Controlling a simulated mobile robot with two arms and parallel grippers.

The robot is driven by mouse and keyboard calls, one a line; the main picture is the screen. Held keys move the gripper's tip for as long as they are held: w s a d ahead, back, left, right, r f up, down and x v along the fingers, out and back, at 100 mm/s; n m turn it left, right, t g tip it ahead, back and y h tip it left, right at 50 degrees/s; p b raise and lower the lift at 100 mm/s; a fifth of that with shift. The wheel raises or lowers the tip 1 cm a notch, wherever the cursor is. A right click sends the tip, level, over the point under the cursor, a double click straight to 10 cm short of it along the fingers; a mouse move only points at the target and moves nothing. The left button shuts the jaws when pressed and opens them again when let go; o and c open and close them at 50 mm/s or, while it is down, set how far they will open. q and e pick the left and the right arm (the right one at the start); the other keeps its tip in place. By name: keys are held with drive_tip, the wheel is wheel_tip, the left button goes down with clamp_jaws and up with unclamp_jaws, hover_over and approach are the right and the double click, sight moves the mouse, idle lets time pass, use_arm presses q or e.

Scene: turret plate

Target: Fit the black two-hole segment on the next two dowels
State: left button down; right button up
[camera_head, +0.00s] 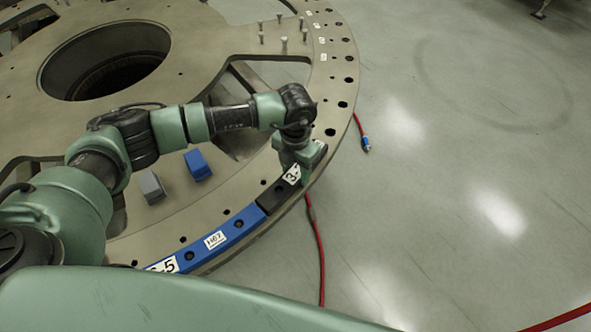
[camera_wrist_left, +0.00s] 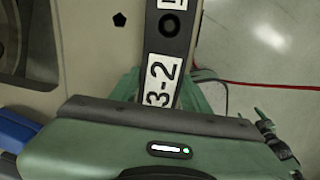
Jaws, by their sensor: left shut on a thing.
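The black two-hole segment (camera_head: 273,196) lies along the outer rim of the turret plate (camera_head: 222,160), end to end with a blue segment (camera_head: 235,226). My left gripper (camera_head: 299,163) reaches down over the black segment and is shut on it, covering its middle. In the left wrist view the black segment (camera_wrist_left: 170,48) shows a "3-2" label and a dark round hole, with the green fingers (camera_wrist_left: 160,98) on either side of it. Whether it sits flush, and the dowels under it, are hidden. My right gripper is not in view.
Blue (camera_head: 198,165) and grey (camera_head: 152,187) blocks sit on the plate inside the rim. Several upright pins (camera_head: 283,42) stand at the far side. A red cable (camera_head: 318,245) lies on the floor beside the rim. The floor at right is mostly clear.

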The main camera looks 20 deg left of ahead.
use_arm(q)
drive_tip(key=c, duration=0.6)
unclamp_jaws()
wheel_tip(320, 180, up, 7)
drive_tip(key=shift+f+b, duration=0.1)
drive_tip(key=shift+b, duration=1)
drive_tip(key=shift+r, duration=0.55)
